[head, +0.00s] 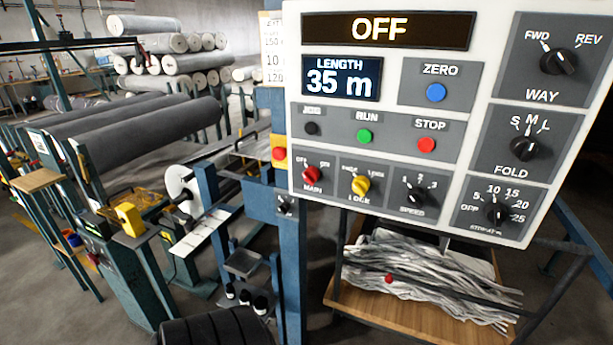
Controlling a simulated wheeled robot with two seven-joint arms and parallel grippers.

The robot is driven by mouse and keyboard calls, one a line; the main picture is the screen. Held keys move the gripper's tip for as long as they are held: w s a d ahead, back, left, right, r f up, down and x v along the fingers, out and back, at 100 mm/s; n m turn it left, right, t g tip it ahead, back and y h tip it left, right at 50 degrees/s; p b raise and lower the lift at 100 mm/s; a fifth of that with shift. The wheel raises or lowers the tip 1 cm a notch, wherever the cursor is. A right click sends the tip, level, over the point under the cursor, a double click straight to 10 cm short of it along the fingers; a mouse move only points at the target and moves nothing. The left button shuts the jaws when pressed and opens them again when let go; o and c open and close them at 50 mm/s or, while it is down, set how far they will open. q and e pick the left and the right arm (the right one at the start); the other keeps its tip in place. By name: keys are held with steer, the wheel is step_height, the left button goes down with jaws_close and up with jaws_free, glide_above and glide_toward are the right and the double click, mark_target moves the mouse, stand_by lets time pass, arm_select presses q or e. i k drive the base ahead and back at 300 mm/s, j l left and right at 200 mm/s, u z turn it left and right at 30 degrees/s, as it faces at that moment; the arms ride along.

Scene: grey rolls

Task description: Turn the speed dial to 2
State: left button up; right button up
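The speed dial (416,193) is a small black knob at the lower middle of the white control panel (390,118) in the head view. It is labelled SPEED below, with the marks 1, 2 and 3 in an arc above it. Its white pointer seems to lean up and left, towards the 1, but it is small. Nothing touches or covers the dial. Neither of my grippers can be seen in the head view.
Left of the speed dial sit the yellow lock knob (360,185) and red main knob (311,174). Above are the green run button (364,136) and red stop button (426,145). The top display (387,29) reads OFF. A blue post (292,255) stands at the panel's left.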

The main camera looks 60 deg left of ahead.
mark_target(416, 195)
steer(key=u, duration=1.5)
